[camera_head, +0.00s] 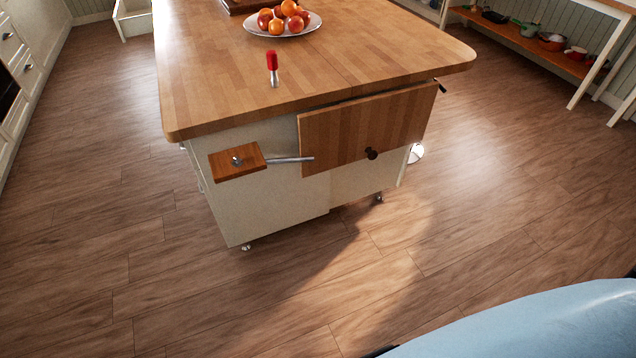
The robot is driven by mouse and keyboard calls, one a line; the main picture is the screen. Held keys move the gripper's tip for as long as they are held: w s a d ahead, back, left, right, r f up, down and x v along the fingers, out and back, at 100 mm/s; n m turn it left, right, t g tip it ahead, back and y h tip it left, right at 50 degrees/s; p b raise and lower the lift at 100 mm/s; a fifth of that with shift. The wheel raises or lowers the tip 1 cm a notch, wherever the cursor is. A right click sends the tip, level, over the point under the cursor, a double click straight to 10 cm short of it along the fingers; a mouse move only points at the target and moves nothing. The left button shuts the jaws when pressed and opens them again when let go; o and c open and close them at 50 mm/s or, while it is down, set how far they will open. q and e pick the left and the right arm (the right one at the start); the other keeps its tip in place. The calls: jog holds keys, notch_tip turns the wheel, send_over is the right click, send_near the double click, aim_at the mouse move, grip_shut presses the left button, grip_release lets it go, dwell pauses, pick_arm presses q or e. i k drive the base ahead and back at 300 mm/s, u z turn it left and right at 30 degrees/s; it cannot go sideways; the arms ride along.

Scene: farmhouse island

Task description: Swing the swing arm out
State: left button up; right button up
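The kitchen island (336,73) has a wooden top and a pale base. On its near side, a small wooden block (224,165) carries a metal bolt. A thin metal rod (288,160), which looks like the swing arm, runs right from this block along the side. Its right end meets a wooden panel (345,130), and I cannot tell whether they touch. The panel hangs slightly tilted below the top's edge and has a dark round knob (371,153). A red-handled metal pin (272,66) stands upright on the top. Neither of my grippers is in view.
A plate of fruit (284,24) sits at the back of the island top. A wooden shelf unit (530,44) with pots stands at the upper right. White cabinets (22,60) line the left. The wood floor (180,290) before the island is clear.

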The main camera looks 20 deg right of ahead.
aim_at(269, 161)
jog(key=u, duration=0.25)
jog(key=k, duration=0.3)
jog(key=z, duration=1.05)
jog(key=i, duration=1.05)
jog(key=u, duration=0.8)
jog(key=i, duration=0.55)
jog(key=u, duration=0.45)
